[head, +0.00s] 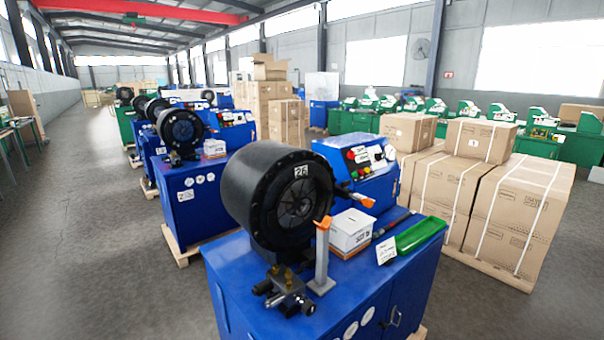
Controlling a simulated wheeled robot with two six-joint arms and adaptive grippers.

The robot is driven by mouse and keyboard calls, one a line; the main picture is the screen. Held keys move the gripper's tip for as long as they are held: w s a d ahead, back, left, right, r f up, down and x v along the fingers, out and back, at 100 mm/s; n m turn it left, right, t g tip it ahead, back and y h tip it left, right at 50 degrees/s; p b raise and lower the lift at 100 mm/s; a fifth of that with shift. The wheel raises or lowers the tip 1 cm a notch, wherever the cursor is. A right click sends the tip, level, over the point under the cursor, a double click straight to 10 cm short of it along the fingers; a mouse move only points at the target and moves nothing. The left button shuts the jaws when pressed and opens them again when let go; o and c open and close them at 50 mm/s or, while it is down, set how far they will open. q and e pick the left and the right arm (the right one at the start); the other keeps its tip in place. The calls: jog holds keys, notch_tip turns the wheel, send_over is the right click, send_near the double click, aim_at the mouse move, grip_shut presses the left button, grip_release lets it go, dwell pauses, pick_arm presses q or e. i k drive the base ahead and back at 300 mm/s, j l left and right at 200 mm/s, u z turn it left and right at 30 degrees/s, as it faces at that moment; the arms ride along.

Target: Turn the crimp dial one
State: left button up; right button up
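A blue crimper stands in the near middle, with a large black round crimping head (278,198) marked 26. Its control panel (371,160) is on the blue box behind and right of the head. The panel carries a red button, other small controls and a white round gauge (390,153). Which of these is the crimp dial I cannot tell at this size. A rod with an orange tip (362,200) sticks out right of the head. Neither of my grippers is in view.
On the blue cabinet top (245,270) are a grey post with an orange top (322,250), a white box (351,231), a green tray (418,235) and black fittings (285,290). Strapped cartons (515,205) stand right. More crimpers (182,135) line up behind. Floor at left is clear.

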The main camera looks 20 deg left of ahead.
aim_at(379, 156)
jog(key=i+l+u, duration=0.1)
jog(key=u, duration=0.3)
jog(key=l+u, duration=0.15)
jog(key=u, duration=0.25)
jog(key=i+l+u, duration=0.1)
jog(key=u, duration=0.3)
jog(key=l+u, duration=0.3)
jog(key=u, duration=0.15)
jog(key=l+u, duration=0.1)
jog(key=l, duration=0.45)
jog(key=l+u, duration=0.1)
jog(key=l, duration=0.45)
jog(key=l+u, duration=0.15)
jog(key=l, duration=0.4)
jog(key=k+l+u, duration=0.1)
jog(key=l, duration=0.45)
jog(key=l+u, duration=0.1)
jog(key=l, duration=0.4)
jog(key=k+l+u, duration=0.1)
jog(key=l, duration=0.45)
jog(key=k+l+u, duration=0.1)
jog(key=l, duration=0.4)
jog(key=k, duration=0.1)
